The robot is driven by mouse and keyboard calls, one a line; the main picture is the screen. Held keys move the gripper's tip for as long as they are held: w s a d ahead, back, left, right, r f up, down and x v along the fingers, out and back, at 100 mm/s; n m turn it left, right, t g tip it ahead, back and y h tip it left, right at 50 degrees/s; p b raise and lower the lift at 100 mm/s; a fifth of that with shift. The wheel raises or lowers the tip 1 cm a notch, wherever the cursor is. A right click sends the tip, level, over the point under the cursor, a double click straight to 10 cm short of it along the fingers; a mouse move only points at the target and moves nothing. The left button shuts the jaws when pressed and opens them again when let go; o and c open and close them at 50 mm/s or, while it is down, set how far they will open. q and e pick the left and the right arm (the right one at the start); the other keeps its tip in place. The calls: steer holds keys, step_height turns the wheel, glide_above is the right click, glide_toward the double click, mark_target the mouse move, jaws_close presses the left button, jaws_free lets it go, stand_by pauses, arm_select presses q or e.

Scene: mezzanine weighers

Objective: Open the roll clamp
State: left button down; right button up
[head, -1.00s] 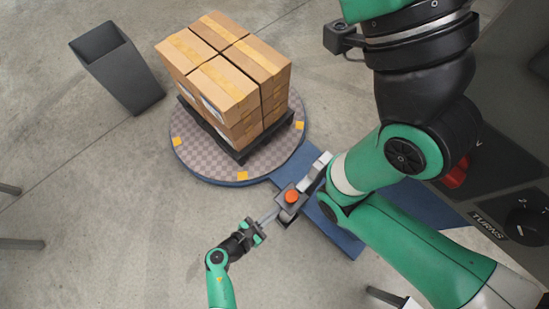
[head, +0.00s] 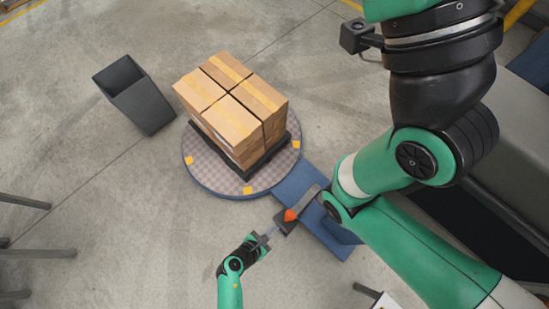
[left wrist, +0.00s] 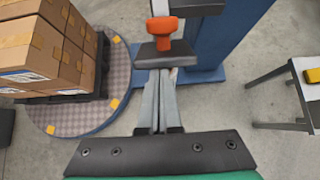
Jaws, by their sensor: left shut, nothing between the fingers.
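An orange knob or lever (head: 290,215), which appears to be the roll clamp's handle, sits on a dark block (head: 285,227) beside the blue base of the wrapping machine. In the left wrist view the orange handle (left wrist: 162,37) has a wide top and narrower stem above a dark plate (left wrist: 160,55). My left gripper (head: 275,232) is shut and empty, its fingers pointing at the block just below the handle. In the left wrist view the fingertips (left wrist: 160,75) end close under the plate; I cannot tell whether they touch it. My right gripper is out of view.
Stacked cartons (head: 232,105) stand on a dark pallet on the round turntable (head: 222,181). A grey bin (head: 135,95) is to its left. A table (left wrist: 290,85) with a yellow item (left wrist: 312,75) stands at right in the left wrist view. Floor left of my left arm is mostly clear.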

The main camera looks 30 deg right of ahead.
arm_select(q)
steer(key=w+d+r+p, duration=0.3)
steer(key=d+r+p, duration=0.7)
steer(key=r, duration=0.5)
steer(key=shift+d+r, duration=0.2)
steer(key=shift+d, duration=0.1)
steer(key=d+r+p, duration=0.4)
steer(key=r+p, duration=0.4)
steer(key=r, duration=0.1)
steer(key=shift+w, duration=0.45)
steer(key=shift+r, duration=0.15)
